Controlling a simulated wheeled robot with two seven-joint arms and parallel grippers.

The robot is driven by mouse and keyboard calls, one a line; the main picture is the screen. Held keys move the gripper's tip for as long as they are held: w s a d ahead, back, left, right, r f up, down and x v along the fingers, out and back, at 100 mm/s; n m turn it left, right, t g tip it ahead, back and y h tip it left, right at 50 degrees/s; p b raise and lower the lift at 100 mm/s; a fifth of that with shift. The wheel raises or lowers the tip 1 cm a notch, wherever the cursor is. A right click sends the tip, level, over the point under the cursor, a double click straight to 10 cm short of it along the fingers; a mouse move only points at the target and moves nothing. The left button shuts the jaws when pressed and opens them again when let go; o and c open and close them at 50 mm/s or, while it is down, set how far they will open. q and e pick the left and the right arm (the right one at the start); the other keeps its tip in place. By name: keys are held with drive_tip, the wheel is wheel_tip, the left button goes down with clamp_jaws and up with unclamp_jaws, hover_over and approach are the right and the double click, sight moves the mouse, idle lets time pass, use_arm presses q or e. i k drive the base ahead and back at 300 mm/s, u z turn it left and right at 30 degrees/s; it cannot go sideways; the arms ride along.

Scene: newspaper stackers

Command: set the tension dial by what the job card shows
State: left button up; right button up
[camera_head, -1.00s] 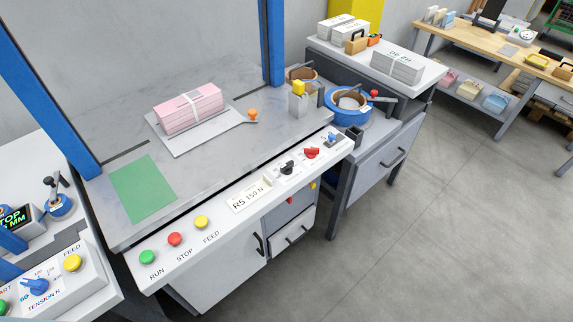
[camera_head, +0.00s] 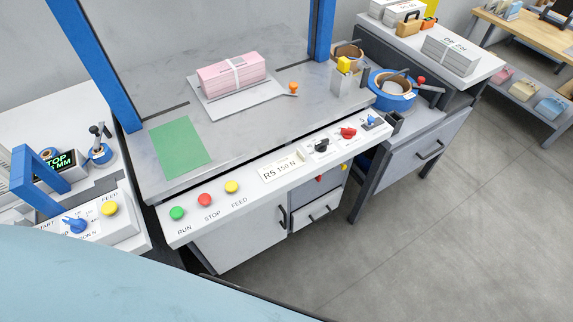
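A blue tension dial (camera_head: 76,224) sits on the white panel of the left-hand machine, beside a yellow FEED button (camera_head: 110,208). Its scale numbers are too small to read now. On the middle machine's front panel a white card (camera_head: 280,171) reads "R5 150 N". To its right are a black knob (camera_head: 321,146) and a red knob (camera_head: 348,133). Which of these cards is the job card I cannot tell. A plain green sheet (camera_head: 180,146) lies on the tabletop. Neither of my grippers shows.
A strapped pink bundle (camera_head: 231,75) lies on a grey plate on the middle machine (camera_head: 265,120). Blue posts (camera_head: 95,65) rise from its tabletop. A strap reel (camera_head: 390,84) stands to the right. A pale blue surface fills the lower left. Floor at right (camera_head: 450,230) is clear.

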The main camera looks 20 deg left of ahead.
sight(321, 146)
drive_tip(key=u, duration=0.5)
drive_tip(key=k, duration=0.6)
drive_tip(key=u, duration=0.75)
drive_tip(key=i, duration=0.95)
drive_tip(key=z, duration=0.3)
